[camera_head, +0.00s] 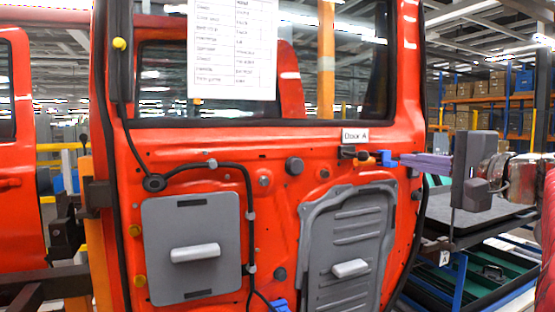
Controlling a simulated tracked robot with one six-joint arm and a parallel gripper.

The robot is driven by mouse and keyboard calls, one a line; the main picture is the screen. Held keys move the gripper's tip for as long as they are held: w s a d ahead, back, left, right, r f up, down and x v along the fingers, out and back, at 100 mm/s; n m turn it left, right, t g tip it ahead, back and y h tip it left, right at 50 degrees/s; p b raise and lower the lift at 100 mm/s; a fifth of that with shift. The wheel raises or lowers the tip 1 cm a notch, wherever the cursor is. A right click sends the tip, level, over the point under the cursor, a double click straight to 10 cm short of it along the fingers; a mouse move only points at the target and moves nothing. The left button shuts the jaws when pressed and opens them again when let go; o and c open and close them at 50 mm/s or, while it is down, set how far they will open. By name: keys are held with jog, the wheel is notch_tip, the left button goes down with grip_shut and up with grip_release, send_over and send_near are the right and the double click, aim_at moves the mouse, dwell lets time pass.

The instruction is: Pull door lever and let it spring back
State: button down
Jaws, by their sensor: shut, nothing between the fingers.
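The red door (280,140) labelled "Door A" stands upright in front of me. Its small lever sits just below the label, with a black base (347,152) and an orange part (365,157). My gripper (384,158) comes in from the right, with purple fingers and blue tips pointing left. The fingers look shut and hold nothing. The blue tips are right beside the lever's orange end; I cannot tell whether they touch it. The far side of the lever is hidden.
The door carries two grey panels with light handles, the left panel (190,275) and the right panel (340,230). A black cable (247,215) runs between them. A paper sheet (232,45) hangs over the window. A cart with a dark top (470,215) stands at right.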

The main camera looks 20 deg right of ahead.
jog(key=shift+w, duration=0.1)
jog(key=w, duration=0.9)
jog(key=shift+w+a, duration=0.15)
jog(key=shift+w, duration=0.25)
dwell(1.6)
jog(key=shift+w+a, duration=0.1)
jog(key=shift+a, duration=0.5)
